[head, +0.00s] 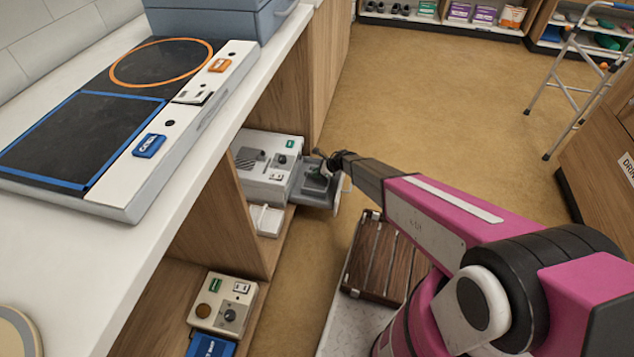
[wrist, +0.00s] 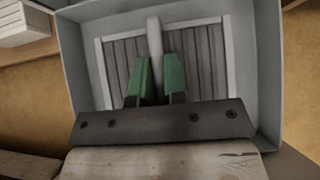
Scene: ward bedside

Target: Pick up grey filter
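The grey filter (wrist: 205,62) is a pleated panel with a pale frame and a raised bar (wrist: 154,38) along its middle. It lies inside a grey open drawer (wrist: 268,70). In the head view the drawer (head: 318,199) sticks out of a pale device (head: 265,163) on the shelf. My gripper (wrist: 157,62) has its two green fingers on either side of the bar, a narrow gap apart. Whether they press on the bar I cannot tell. In the head view my gripper (head: 325,165) is small and dark over the drawer, and the filter is hard to make out.
A second device (head: 225,303) and a blue box (head: 211,345) stand on the lower shelf. The white counter (head: 205,150) overhangs the shelves. A slatted wooden crate (head: 380,262) is below my arm. The floor beyond is clear up to a walker (head: 575,85).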

